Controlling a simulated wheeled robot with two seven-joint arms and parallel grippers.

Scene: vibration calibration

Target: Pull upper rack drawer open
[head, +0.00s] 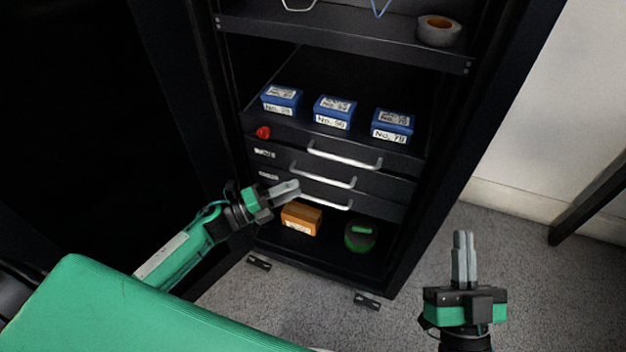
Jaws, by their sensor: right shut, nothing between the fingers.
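A dark rack (458,125) stands in the middle of the head view. Drawer fronts with pale bar handles are stacked in it. The top handle (345,156) is fully visible, with a second handle (323,176) below it and a third handle (328,202) lower still. The fronts look flush with each other. My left gripper (297,188) is in front of the lower drawer fronts, left of the handles and below the top one. Its fingers look close together; contact is unclear. My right gripper (463,239) is shut and empty, pointing up, right of the rack.
Blue labelled boxes (333,112) sit above the drawers, near a red knob (263,132). A tape roll (438,31) lies on the upper shelf. An orange box (301,218) and a green round object (360,236) are at the bottom. Carpet (530,280) is clear at right.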

